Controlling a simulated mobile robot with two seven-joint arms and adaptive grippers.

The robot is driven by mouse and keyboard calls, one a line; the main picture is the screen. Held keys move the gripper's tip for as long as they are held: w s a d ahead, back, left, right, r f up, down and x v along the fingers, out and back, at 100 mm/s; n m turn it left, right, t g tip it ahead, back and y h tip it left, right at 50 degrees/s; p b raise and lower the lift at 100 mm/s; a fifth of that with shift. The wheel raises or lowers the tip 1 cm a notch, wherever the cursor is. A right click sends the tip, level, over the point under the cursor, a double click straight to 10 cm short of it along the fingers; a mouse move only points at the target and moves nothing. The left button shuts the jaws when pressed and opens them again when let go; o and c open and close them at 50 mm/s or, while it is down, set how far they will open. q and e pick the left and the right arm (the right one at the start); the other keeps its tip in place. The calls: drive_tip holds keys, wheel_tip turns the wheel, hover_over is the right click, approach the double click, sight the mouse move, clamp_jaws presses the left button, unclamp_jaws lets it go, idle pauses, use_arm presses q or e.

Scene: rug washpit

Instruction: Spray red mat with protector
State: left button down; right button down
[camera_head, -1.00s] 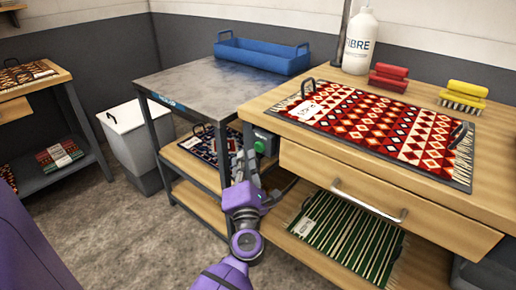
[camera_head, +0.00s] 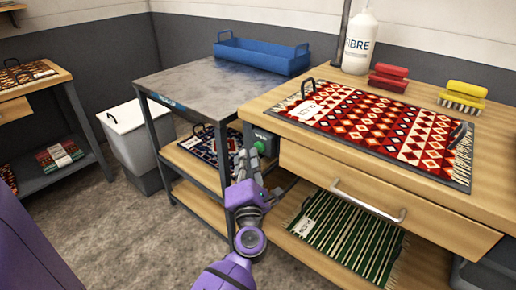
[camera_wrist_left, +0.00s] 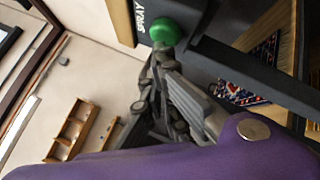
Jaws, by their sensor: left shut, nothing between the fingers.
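The red mat (camera_head: 385,128), with white and dark diamonds, lies flat on a tray with black handles on the wooden bench at the right. A dark box marked SPRAY (camera_wrist_left: 142,12) with a round green button (camera_wrist_left: 166,32) is on the bench's left side; the button (camera_head: 261,147) is partly hidden in the head view. My left gripper (camera_head: 248,160) is shut and empty, its tips right at the button. In the left wrist view the fingertips (camera_wrist_left: 160,56) overlap the button's lower edge; I cannot tell whether they press it. My right gripper is out of view.
A white bottle (camera_head: 360,40), a red brush (camera_head: 389,77) and a yellow brush (camera_head: 463,95) stand behind the mat. A grey metal table (camera_head: 205,88) holds a blue bin (camera_head: 262,56). A green striped mat (camera_head: 347,238) lies on the lower shelf.

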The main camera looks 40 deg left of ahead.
use_arm(q)
drive_tip(key=shift+w, duration=0.15)
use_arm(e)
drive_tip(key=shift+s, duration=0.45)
use_arm(q)
drive_tip(key=shift+w, duration=0.2)
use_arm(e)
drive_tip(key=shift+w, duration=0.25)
use_arm(q)
drive_tip(key=shift+w, duration=0.15)
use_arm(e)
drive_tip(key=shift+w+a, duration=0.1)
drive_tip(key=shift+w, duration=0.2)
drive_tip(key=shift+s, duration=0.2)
use_arm(q)
drive_tip(key=shift+d, duration=0.1)
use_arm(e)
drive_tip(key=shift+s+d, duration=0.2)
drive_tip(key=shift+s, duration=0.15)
use_arm(q)
drive_tip(key=shift+w, duration=0.1)
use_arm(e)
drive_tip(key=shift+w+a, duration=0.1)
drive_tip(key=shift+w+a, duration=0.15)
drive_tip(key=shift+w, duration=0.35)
